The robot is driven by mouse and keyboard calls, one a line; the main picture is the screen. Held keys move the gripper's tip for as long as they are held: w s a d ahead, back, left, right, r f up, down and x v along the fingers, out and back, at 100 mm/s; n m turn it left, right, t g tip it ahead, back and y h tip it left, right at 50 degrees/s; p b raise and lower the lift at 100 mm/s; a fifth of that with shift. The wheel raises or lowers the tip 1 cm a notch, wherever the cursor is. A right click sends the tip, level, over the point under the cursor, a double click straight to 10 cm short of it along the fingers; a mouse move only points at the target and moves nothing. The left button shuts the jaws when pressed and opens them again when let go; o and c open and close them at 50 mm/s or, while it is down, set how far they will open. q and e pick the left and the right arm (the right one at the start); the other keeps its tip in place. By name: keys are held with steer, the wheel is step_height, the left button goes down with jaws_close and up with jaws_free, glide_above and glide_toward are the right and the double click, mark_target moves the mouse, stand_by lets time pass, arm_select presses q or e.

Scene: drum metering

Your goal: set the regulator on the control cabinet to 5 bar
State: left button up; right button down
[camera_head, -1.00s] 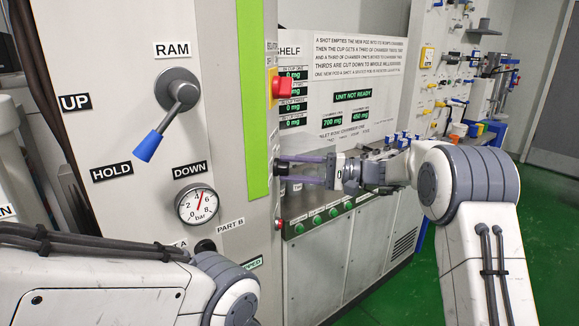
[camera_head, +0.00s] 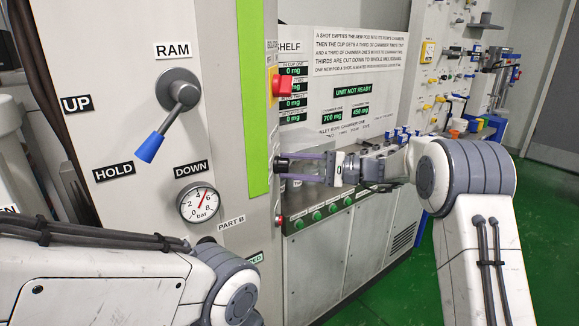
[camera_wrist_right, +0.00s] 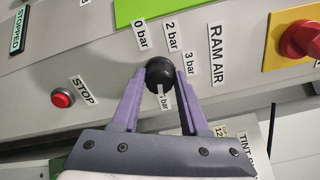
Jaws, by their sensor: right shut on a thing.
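The regulator is a black knob (camera_wrist_right: 160,74) on the grey control cabinet (camera_head: 228,120), with a white pointer mark toward the lower label. Labels 0 bar, 2 bar and 3 bar stand around it; the number on the lower label is hard to read. My right gripper (camera_wrist_right: 161,78) has its purple fingers on both sides of the knob, shut on it. The pressure gauge (camera_head: 199,203) has a red needle between 4 and 6. My left gripper is out of view.
The RAM lever (camera_head: 165,130) with a blue handle is on the cabinet front. In the wrist view a red STOP button (camera_wrist_right: 62,99) is left of the knob and a red switch (camera_wrist_right: 302,38) on yellow is upper right. Green buttons (camera_head: 316,215) line the bench.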

steer(key=shift+c, duration=2.2)
jaws_free()
steer(key=shift+s+d+f, duration=0.1)
steer(key=shift+d+f, duration=0.05)
steer(key=s+d+b, duration=0.1)
steer(key=d+b, duration=0.1)
steer(key=d, duration=0.8)
steer(key=shift+s, duration=0.3)
